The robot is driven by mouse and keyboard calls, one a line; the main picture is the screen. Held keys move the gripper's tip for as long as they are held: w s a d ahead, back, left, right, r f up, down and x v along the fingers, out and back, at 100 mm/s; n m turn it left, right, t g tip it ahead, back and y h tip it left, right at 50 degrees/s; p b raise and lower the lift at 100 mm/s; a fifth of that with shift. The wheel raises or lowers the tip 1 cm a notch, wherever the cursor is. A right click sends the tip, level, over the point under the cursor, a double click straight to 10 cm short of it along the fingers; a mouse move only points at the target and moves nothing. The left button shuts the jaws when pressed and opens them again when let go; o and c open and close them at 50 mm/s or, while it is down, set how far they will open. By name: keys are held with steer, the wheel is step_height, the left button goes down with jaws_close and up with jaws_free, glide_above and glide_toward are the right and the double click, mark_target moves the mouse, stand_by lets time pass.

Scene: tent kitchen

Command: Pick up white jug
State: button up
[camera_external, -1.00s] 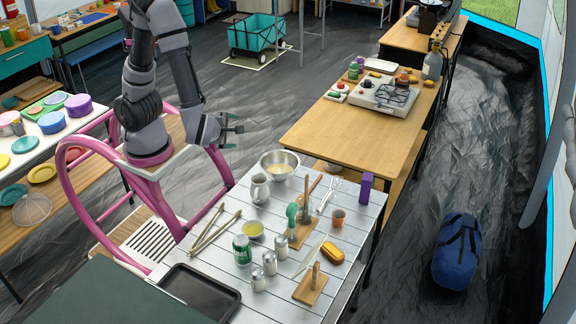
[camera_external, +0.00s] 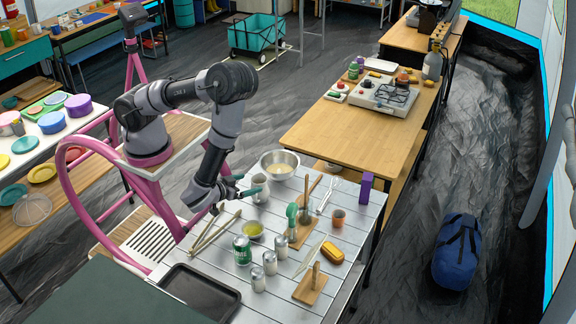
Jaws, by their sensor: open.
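The white jug (camera_external: 261,191) stands upright on the white slatted table (camera_external: 349,262), just in front of the metal bowl. It looks pale grey-white, and its left side is partly hidden by my gripper. My gripper (camera_external: 250,186) is open, with its teal-tipped fingers pointing right toward the jug at its left side. One finger overlaps the jug in the picture; I cannot tell whether it touches.
A metal bowl (camera_external: 280,165) stands right behind the jug. A utensil stand (camera_external: 299,236) is to the right. A black tray (camera_external: 200,291) lies front left.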

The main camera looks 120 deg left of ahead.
mark_target(253, 184)
steer(key=x, duration=0.3)
steer(key=f+x, duration=0.1)
steer(key=x, duration=0.2)
steer(key=shift+a+f, duration=0.1)
steer(key=shift+a, duration=0.1)
jaws_close()
steer(key=shift+r, duration=0.2)
step_height(253, 184, up, 27)
stand_by(1.7)
steer(key=shift+r, duration=0.3)
stand_by(0.6)
